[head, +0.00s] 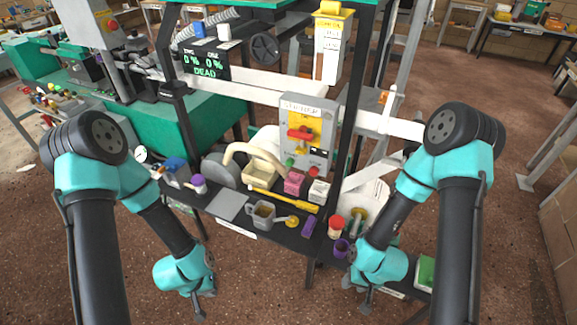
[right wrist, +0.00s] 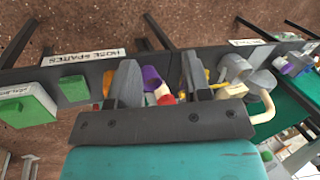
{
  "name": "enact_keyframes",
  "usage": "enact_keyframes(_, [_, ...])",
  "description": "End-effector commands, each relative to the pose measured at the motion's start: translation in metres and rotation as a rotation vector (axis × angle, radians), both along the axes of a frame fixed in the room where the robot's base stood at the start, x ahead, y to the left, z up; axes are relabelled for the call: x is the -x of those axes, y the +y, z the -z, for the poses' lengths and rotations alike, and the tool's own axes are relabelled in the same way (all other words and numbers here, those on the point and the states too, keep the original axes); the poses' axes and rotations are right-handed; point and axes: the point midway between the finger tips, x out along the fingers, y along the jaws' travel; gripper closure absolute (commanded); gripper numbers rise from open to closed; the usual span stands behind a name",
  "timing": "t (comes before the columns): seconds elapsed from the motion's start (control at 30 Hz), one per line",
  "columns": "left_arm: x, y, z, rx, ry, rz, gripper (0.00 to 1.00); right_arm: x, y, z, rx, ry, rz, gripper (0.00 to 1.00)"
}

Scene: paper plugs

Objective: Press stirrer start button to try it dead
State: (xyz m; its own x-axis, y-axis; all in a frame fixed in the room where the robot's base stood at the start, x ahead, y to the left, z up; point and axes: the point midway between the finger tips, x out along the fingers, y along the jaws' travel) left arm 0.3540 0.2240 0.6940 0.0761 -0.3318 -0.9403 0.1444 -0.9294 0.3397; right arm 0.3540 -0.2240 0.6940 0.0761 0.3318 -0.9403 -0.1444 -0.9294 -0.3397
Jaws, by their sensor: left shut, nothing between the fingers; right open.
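The grey stirrer panel (head: 318,105) stands upright behind the middle of the dark shelf, with a yellow plate and a red handle (head: 300,134) on it. A small green button (head: 290,162) shows low on the panel; its lettering is too small to read. A black display (head: 203,64) at the upper left reads 0 %, 0 % and DEAD. My left gripper (head: 203,306) is shut and empty, low in front of the shelf at the left. My right gripper (head: 364,300) is open and empty, low in front of the shelf's right part; its two fingers show apart in the right wrist view (right wrist: 160,78). Both are well away from the panel.
A curved beige hose stands left of the panel. Dark frame posts flank the panel. Green blocks (right wrist: 28,105) lie near the HOSE SPARES label.

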Motion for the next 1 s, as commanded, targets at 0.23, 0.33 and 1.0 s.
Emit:
enact_keyframes(0.23, [0.0,0.0,0.0,0.0,0.0,0.0,1.0,0.0,0.0,0.0,0.0,0.0,0.0,0.73])
enact_keyframes(0.33, [0.0,0.0,0.0,0.0,0.0,0.0,1.0,0.0,0.0,0.0,0.0,0.0,0.0,0.83])
enact_keyframes(1.0, [0.0,0.0,0.0,0.0,0.0,0.0,1.0,0.0,0.0,0.0,0.0,0.0,0.0,1.0])
